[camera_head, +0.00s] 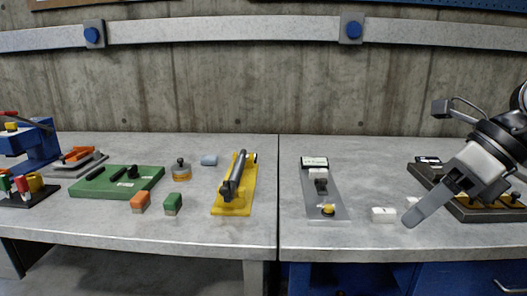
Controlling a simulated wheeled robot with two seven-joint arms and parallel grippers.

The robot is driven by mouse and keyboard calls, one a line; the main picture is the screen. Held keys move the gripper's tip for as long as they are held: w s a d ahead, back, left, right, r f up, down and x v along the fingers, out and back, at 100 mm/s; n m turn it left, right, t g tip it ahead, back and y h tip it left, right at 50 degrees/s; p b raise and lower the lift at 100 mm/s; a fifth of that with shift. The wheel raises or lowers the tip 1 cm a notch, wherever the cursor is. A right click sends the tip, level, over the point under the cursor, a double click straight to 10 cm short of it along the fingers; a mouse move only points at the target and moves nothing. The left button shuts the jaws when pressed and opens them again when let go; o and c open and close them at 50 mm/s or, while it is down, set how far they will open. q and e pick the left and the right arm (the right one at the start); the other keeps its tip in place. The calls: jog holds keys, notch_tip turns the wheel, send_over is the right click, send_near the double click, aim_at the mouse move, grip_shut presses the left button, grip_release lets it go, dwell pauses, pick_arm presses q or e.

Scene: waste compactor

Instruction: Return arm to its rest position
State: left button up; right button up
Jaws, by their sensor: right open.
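My right arm comes in from the right edge of the view. Its gripper (425,164) is open and empty, with its two grey fingers spread wide apart. The lower finger reaches down to the left over the right part of the bench, near a small white block (383,215). The hand partly hides a dark tray (431,178) at the right. My left gripper is not in view.
The grey workbench (375,150) holds a grey plate device (342,208), a yellow lever device (232,209), a green board (148,176), small orange and green blocks and a blue device (38,146).

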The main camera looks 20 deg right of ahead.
jog(key=w+a+f+m+t+y+p, duration=0.1)
jog(key=w+a+f+m+t+y, duration=0.2)
jog(key=a+m+y, duration=0.35)
jog(key=w+a+f+m+t+y+p, duration=0.2)
jog(key=a+m+t+y, duration=0.3)
jog(key=m, duration=0.3)
notch_tip(320, 180, down, 16)
jog(key=s+m+t+h+p, duration=0.15)
jog(key=m+t+h, duration=0.35)
jog(key=m+h, duration=1.15)
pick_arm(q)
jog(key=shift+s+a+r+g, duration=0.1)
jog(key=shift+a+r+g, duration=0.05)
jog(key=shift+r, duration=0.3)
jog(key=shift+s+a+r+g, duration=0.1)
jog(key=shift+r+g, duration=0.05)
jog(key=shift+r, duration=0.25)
pick_arm(e)
jog(key=s+a+f+m+g+y, duration=0.2)
jog(key=s+a+f+m+g, duration=0.3)
jog(key=s+f+m, duration=0.3)
notch_tip(320, 180, down, 3)
jog(key=shift+s+a+r+m+g, duration=0.1)
jog(key=shift+s+a+m+g, duration=0.35)
jog(key=shift+s, duration=0.25)
